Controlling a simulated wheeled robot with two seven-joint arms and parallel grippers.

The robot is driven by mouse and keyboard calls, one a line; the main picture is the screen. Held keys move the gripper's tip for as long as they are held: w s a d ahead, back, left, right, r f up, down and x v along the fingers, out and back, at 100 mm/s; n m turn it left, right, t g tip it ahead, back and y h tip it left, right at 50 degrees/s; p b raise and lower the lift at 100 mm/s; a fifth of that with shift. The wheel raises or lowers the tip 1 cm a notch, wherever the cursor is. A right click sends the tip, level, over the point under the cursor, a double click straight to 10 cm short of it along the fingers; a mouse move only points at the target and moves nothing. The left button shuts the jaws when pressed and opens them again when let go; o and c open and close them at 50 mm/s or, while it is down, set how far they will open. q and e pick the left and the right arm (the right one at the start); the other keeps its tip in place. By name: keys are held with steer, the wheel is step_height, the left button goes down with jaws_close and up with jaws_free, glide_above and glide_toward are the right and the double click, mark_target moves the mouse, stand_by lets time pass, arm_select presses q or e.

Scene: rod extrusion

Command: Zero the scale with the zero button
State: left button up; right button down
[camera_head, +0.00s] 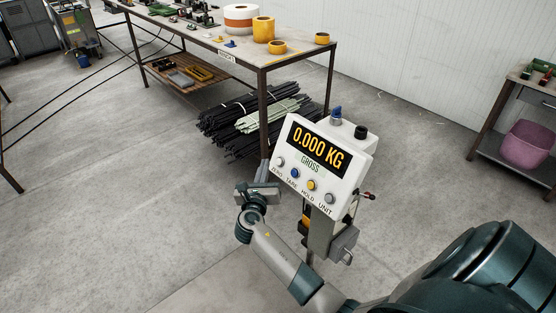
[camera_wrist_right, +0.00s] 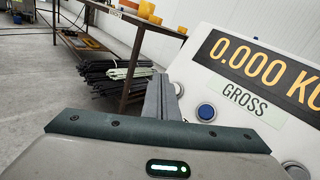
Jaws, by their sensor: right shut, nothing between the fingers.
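The scale's white display box (camera_head: 343,184) stands on a post in the middle of the head view. Its screen (camera_head: 317,149) reads 0.000 KG, with GROSS below. The zero button (camera_head: 280,162) is the leftmost in the row, above the label ZERO. My right gripper (camera_head: 264,171) is shut and empty, just left of the box's lower left edge. In the right wrist view its fingers (camera_wrist_right: 161,98) point toward the panel and partly cover the area beside the blue tare button (camera_wrist_right: 207,112). I cannot tell whether they touch the panel. My left gripper is out of view.
The blue tare (camera_head: 295,173), yellow hold (camera_head: 311,185) and unit (camera_head: 329,198) buttons sit close beside the zero button. A workbench (camera_head: 205,37) with tape rolls stands behind, with bundled dark rods (camera_head: 228,126) under it. Open floor lies to the left.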

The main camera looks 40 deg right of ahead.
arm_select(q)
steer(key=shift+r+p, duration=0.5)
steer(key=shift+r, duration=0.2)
arm_select(e)
steer(key=shift+s+a+r, duration=0.1)
steer(key=shift+a+r, duration=0.15)
steer(key=shift+a, duration=0.3)
steer(key=shift+a+r, duration=0.25)
steer(key=shift+a, duration=0.25)
